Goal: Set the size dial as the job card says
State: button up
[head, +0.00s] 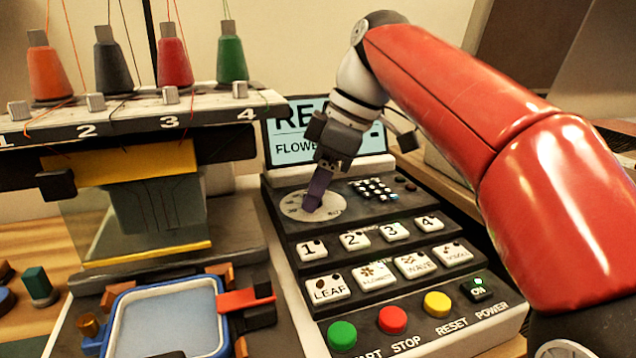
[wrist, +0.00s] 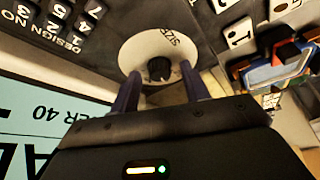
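The size dial is a pale round plate (head: 333,208) on the sloped control panel, with a dark knob at its centre. In the wrist view the dark knob (wrist: 159,68) sits in the middle of the plate, under the word SIZE. My gripper (head: 314,200) points down at the dial. In the wrist view its two fingers (wrist: 160,76) stand open on either side of the knob, with a gap showing on both sides. In the head view the fingers mostly hide the knob. I see no job card that I can make out.
A screen (head: 290,135) behind the panel reads "RE" and "FLOWE", partly hidden by my arm; "ER 40" shows in the wrist view. Number, pattern and coloured buttons (head: 392,320) fill the panel's front. The embroidery machine with thread cones (head: 172,62) and a blue hoop (head: 118,318) stand left.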

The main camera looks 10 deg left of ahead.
aim_at(338, 207)
jog(key=c, duration=0.8)
jog(key=shift+m+t, duration=0.4)
jog(key=shift+m, duration=0.5)
jog(key=shift+c, duration=0.2)
jog(key=o, duration=1)
jog(key=shift+r, duration=0.1)
jog(key=v, duration=0.7)
jog(key=shift+d+r, duration=0.15)
jog(key=shift+r, duration=0.15)
